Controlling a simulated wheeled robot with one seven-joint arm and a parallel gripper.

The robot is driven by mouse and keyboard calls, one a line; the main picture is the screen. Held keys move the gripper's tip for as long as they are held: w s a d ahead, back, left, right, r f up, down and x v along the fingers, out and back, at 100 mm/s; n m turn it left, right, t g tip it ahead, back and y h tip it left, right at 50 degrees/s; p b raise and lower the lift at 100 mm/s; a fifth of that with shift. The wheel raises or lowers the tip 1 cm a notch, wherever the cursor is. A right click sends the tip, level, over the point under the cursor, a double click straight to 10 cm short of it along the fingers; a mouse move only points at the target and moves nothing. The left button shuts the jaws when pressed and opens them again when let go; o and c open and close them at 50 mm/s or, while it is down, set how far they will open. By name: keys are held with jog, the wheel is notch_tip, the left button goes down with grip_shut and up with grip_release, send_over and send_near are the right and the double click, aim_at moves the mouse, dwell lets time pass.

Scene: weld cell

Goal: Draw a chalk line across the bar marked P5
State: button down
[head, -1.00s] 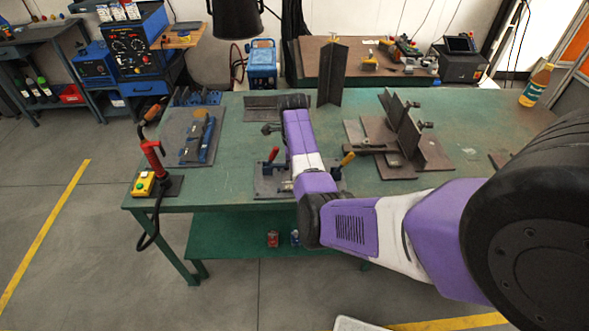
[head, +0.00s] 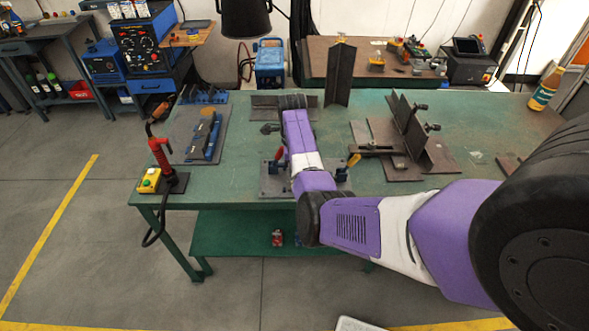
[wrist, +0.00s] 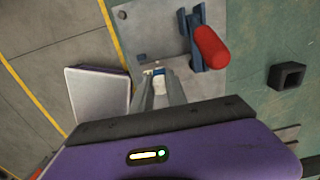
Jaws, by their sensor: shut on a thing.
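My gripper (wrist: 158,86) points down at a grey fixture plate (wrist: 152,22) in the wrist view. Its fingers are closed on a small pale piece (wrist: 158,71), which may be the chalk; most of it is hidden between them. In the head view my arm reaches over the green table and hides the gripper. A short dark square tube (wrist: 287,75) lies on the table to the right of the plate, and it also shows in the head view (head: 269,128). I can read no P5 mark on any bar.
A red-handled clamp (wrist: 209,46) stands on the plate beside the fingers. Dark angle pieces (head: 415,140) stand on the table's right side and an upright angle (head: 340,77) at the back. A red tool on a stand (head: 160,155) is at the left. Table (head: 235,170) is bare left of the plate.

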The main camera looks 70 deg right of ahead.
jog(key=shift+w+a, duration=0.2)
jog(key=shift+w, duration=0.05)
jog(key=shift+w+a, duration=0.1)
jog(key=shift+w, duration=0.15)
jog(key=shift+w, duration=0.15)
jog(key=shift+w+a+r, duration=0.1)
jog(key=shift+w, duration=0.15)
notch_tip(320, 180, up, 7)
jog(key=p, duration=0.3)
dwell(0.6)
dwell(0.9)
